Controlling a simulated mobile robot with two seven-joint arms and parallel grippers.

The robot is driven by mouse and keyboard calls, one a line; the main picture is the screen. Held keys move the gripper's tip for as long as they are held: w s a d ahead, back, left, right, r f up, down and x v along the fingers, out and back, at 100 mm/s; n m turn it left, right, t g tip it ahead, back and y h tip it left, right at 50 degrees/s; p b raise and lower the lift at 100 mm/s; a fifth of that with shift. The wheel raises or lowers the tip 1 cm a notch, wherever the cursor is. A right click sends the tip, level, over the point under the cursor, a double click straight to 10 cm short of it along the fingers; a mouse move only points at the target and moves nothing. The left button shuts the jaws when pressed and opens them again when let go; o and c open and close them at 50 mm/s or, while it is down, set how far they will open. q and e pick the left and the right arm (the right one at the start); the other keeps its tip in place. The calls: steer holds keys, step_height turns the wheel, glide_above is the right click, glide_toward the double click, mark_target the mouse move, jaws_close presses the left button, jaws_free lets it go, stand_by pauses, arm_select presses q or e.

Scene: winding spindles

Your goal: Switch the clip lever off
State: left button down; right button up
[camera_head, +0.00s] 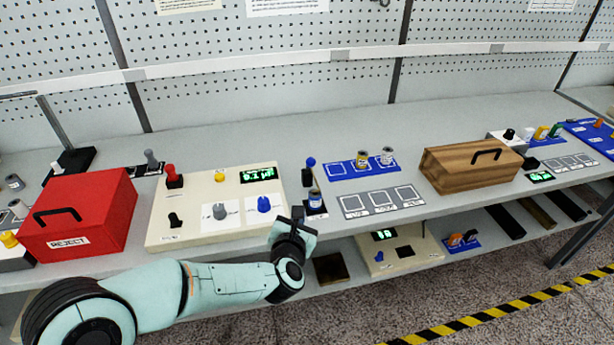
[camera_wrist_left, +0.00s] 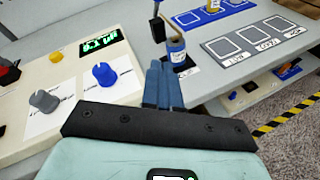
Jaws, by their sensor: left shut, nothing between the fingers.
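A black post with a blue knob (camera_head: 310,165) stands at the right end of the cream control panel; it looks like the clip lever, but no readable label confirms this. Its dark body (camera_wrist_left: 157,28) shows in the left wrist view. Just in front of it a blue-labelled spool (camera_head: 315,197) stands upright on a small dark base; it also shows in the wrist view (camera_wrist_left: 176,49). My left gripper (camera_head: 298,211) is shut and empty, its fingertips close in front of the spool. I cannot tell whether they touch it.
The cream panel (camera_head: 160,241) carries a red-knobbed lever (camera_head: 173,175), a grey dial (camera_head: 219,211), a blue dial (camera_head: 264,204) and a green display (camera_head: 258,174). A red reject box (camera_head: 100,207) stands left, a wooden box (camera_head: 450,170) right. Blue spool tray (camera_head: 340,170) lies behind.

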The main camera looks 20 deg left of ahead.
arm_select(q)
steer(key=shift+w+a+r+n, duration=0.1)
steer(key=shift+w+r+n, duration=0.15)
steer(key=shift+r+n, duration=0.65)
arm_select(e)
steer(key=shift+w, duration=0.25)
arm_select(q)
steer(key=shift+r, duration=0.1)
steer(key=w+a+p, duration=0.2)
steer(key=w+p, duration=0.2)
steer(key=w, duration=0.9)
steer(key=shift+f+m+p, duration=0.3)
arm_select(e)
steer(key=shift+w+r, duration=0.3)
steer(key=shift+r, duration=0.5)
steer(key=shift+w+r, duration=0.35)
steer(key=shift+r, duration=0.45)
steer(key=shift+w+r, duration=0.3)
steer(key=shift+r, duration=0.5)
arm_select(q)
steer(key=shift+a+r, duration=0.1)
steer(key=shift+r, duration=0.05)
arm_select(e)
steer(key=shift+r, duration=0.1)
